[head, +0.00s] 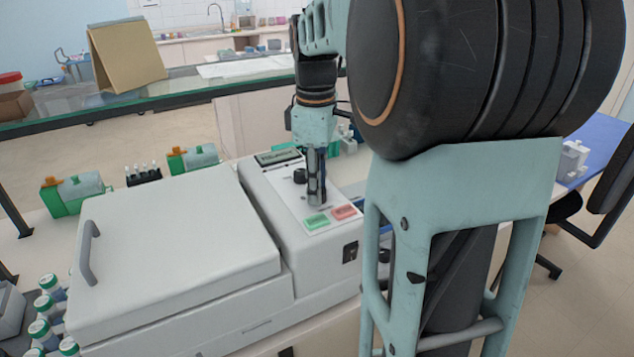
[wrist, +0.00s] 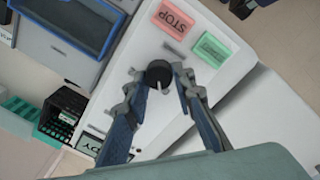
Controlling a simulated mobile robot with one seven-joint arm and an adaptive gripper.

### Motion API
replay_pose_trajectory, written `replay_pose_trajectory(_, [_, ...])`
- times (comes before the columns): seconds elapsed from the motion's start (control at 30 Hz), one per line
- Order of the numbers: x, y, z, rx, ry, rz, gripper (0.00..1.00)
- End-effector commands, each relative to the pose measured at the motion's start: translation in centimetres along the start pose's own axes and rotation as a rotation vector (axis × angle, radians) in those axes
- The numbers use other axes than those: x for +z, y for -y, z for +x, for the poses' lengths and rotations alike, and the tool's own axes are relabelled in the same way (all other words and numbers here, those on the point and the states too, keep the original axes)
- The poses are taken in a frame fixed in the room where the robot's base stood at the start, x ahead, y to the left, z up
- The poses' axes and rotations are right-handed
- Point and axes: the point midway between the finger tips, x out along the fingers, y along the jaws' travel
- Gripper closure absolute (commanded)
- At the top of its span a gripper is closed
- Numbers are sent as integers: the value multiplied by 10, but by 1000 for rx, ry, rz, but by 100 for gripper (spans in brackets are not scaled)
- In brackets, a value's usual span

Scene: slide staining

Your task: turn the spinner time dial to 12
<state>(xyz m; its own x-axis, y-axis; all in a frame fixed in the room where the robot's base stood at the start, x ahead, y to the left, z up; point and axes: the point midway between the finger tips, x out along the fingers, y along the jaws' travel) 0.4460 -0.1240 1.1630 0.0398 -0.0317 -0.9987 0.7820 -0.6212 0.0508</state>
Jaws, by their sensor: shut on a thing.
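The spinner (head: 175,240) is a white machine with a closed lid on its left part and a sloped control panel (head: 335,213) on its right. My gripper (head: 317,200) points down at the panel, just behind the green and red buttons. In the wrist view, a round black dial (wrist: 158,76) with a pale pointer mark sits between my two fingertips, and my gripper is shut on it. A second black knob (head: 300,176) stands behind my gripper in the head view. The dial's scale and number are too small to read.
A green button (head: 316,221) and a red STOP button (wrist: 175,19) lie close to my fingers. A small display (head: 278,157) is at the panel's far end. Bottles (head: 48,310) stand left of the spinner. A glass-topped bench (head: 200,88) runs behind.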

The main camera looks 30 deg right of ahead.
Motion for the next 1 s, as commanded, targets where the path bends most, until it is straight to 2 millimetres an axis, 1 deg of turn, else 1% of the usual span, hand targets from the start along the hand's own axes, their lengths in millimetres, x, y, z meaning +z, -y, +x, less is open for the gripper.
replay_pose_trajectory(1.0, [-1,-3,-2,0,49,957,100])
